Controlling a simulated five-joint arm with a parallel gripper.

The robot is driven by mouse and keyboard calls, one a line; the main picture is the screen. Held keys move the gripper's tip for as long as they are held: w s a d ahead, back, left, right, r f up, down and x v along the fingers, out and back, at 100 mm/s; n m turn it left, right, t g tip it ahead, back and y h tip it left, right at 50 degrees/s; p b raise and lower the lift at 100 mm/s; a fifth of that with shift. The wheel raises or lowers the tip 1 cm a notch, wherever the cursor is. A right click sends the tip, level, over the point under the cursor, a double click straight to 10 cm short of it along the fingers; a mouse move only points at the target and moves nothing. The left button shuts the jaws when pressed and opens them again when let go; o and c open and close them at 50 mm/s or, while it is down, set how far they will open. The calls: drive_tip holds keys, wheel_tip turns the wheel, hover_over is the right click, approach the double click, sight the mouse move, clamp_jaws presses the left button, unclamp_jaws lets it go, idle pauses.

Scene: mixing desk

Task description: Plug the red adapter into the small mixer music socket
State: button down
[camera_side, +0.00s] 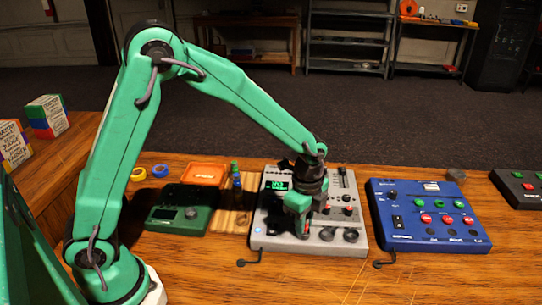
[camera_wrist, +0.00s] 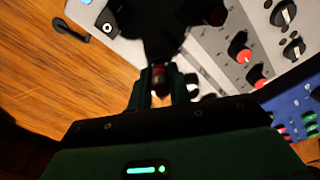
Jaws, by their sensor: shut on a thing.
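My gripper (camera_side: 303,225) is over the front part of the grey mixer (camera_side: 268,238), pointing down. In the wrist view my gripper (camera_wrist: 160,88) is shut on a small dark piece with a red band, the red adapter (camera_wrist: 158,76). A dark shape hides the panel just beyond the adapter. A round black-ringed socket (camera_wrist: 108,28) shows near the grey mixer's edge, apart from the adapter. I cannot tell whether the adapter's tip touches the panel or sits in a socket.
A blue mixer (camera_side: 405,237) stands to the right. A green device (camera_side: 170,222), an orange tray (camera_side: 204,172) and a wooden holder (camera_side: 233,221) with green and blue pieces stand to the left. A short dark cable (camera_side: 250,257) lies at the grey mixer's front. Bare wood is in front.

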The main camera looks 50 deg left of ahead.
drive_tip(key=c, duration=1.6)
unclamp_jaws()
drive_tip(key=shift+r, duration=0.1)
drive_tip(key=shift+r, duration=5.35)
drive_tip(key=shift+r, duration=0.1)
drive_tip(key=s+a+r+n+t, duration=0.2)
drive_tip(key=s+a+n, duration=0.1)
drive_tip(key=s+n, duration=0.2)
drive_tip(key=s+a+r+n+t, duration=0.1)
drive_tip(key=s+a+r+n, duration=0.2)
drive_tip(key=s, duration=0.5)
drive_tip(key=s+a+r+n+t, duration=0.2)
drive_tip(key=s+a+n, duration=0.2)
drive_tip(key=s+n, duration=0.2)
drive_tip(key=shift+s+a+r+n+t, duration=0.15)
drive_tip(key=shift+a+r+n+t, duration=0.15)
drive_tip(key=shift+n, duration=0.6)
